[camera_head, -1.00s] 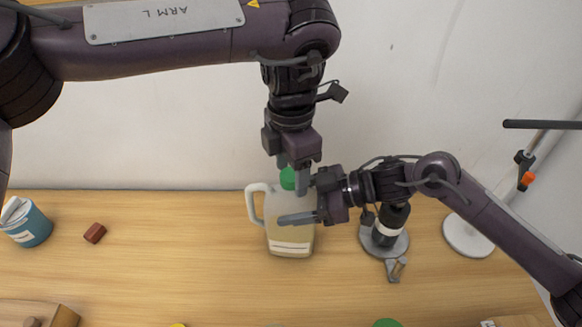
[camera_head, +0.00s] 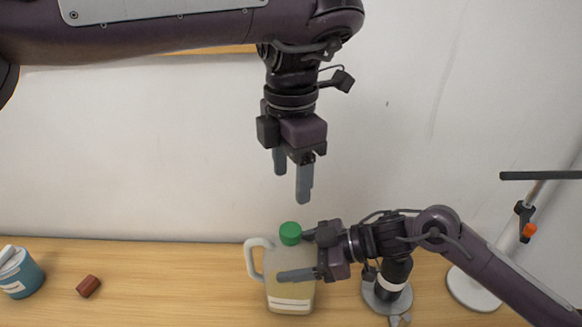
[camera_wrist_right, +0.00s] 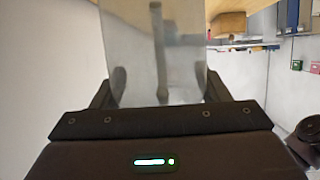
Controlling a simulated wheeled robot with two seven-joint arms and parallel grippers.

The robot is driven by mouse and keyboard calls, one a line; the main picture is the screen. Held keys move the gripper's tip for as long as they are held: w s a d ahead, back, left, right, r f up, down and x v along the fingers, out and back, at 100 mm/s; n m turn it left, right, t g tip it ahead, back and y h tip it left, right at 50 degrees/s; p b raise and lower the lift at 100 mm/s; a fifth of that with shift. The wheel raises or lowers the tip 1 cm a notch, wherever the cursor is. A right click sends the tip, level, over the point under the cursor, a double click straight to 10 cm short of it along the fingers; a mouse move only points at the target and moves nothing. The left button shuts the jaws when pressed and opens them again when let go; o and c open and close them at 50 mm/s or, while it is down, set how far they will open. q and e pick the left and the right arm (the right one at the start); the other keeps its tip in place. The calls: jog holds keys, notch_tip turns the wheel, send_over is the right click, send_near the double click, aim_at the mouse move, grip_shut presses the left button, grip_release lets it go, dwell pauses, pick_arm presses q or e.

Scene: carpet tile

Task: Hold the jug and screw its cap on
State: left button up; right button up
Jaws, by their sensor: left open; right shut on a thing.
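The translucent jug (camera_head: 288,293) stands upright on the wooden table, its handle to the left and a white label low on its front. The green cap (camera_head: 290,233) sits on top of its neck. My right gripper (camera_head: 298,256) is shut on the jug's body from the right. In the right wrist view the jug (camera_wrist_right: 150,50) fills the space between the fingers. My left gripper (camera_head: 292,188) is open and empty, pointing down above the cap and clear of it.
A blue container (camera_head: 20,275) and a small red-brown block (camera_head: 88,286) are on the table at left. A dark bottle-like object (camera_head: 393,278) on a round base is right of the jug. A lamp-like stand (camera_head: 472,290) is at far right.

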aim_at(315, 254)
dwell(0.3)
jog(key=o, duration=1.9)
jog(key=shift+o, duration=0.2)
jog(key=shift+b+v, duration=0.65)
jog(key=shift+v, duration=3.2)
jog(key=shift+s, duration=0.1)
